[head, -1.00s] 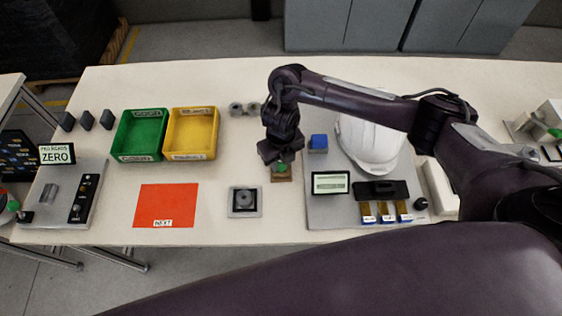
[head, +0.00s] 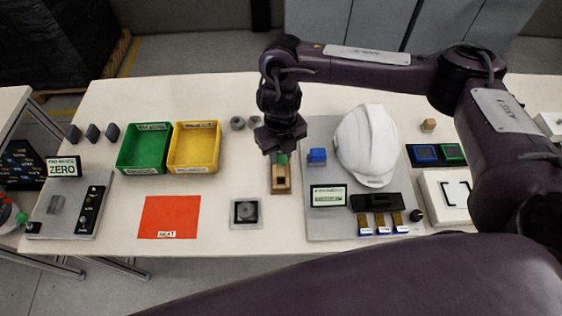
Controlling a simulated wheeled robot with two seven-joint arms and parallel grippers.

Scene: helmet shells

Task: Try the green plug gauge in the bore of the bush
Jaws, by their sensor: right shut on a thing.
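The green plug gauge (head: 282,159) is in my right gripper (head: 281,152), which is shut on its green part. It is over the back part of a small wooden block (head: 281,188). A dark opening shows in the block's front part. I cannot tell whether the gauge's lower end is clear of the block. The grey bush (head: 246,211) sits in a dark nest on a light square plate, in front and to the left of the gripper. Its bore faces up. My left gripper is not in view.
Green (head: 143,150) and yellow (head: 194,150) bins and an orange mat (head: 169,217) lie left. Grey rings (head: 238,123) lie behind.

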